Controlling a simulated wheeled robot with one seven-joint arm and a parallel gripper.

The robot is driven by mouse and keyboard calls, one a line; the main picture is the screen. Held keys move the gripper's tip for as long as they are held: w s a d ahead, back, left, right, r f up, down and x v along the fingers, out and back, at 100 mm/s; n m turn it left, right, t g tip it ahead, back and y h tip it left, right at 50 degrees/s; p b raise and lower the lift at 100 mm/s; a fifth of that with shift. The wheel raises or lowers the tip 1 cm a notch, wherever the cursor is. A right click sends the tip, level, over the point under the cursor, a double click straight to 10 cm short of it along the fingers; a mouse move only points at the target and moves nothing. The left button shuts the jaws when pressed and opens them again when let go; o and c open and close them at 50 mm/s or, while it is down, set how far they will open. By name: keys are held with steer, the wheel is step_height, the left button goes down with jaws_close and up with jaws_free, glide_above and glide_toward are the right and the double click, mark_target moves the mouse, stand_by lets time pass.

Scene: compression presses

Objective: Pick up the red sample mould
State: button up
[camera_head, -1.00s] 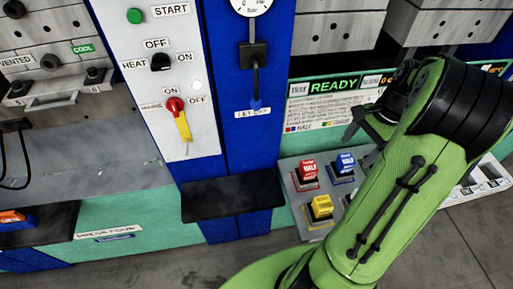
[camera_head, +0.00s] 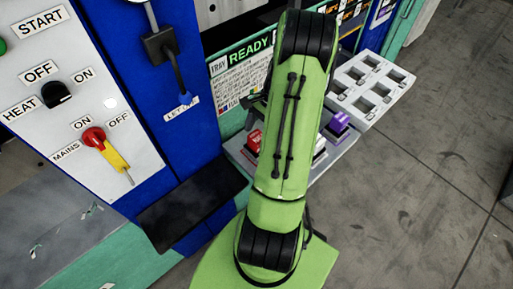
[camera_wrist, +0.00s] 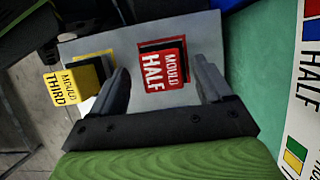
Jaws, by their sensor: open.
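The red sample mould (camera_wrist: 163,68), marked "MOULD HALF", sits in its dark square on the grey tray (camera_wrist: 205,35) in the wrist view. In the head view the red mould (camera_head: 254,140) shows just left of my green arm. My gripper (camera_wrist: 165,82) is open. Its two dark fingers stand on either side of the red mould in the wrist picture, with the mould between and a little beyond their tips. I cannot tell whether they touch it. In the head view my arm hides the gripper.
A yellow mould (camera_wrist: 62,88), marked "MOULD THIRD", lies left of my left finger in the wrist view. A purple mould (camera_head: 338,122) stands right of my arm. A white rack of empty slots (camera_head: 372,85) lies beyond. A dark shelf (camera_head: 190,200) juts from the blue press at left.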

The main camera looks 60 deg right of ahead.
steer(key=x, duration=0.4)
steer(key=shift+w+f+b, duration=0.15)
steer(key=shift+f+b, duration=0.1)
steer(key=shift+b, duration=0.05)
steer(key=shift+r, duration=0.1)
jaws_close()
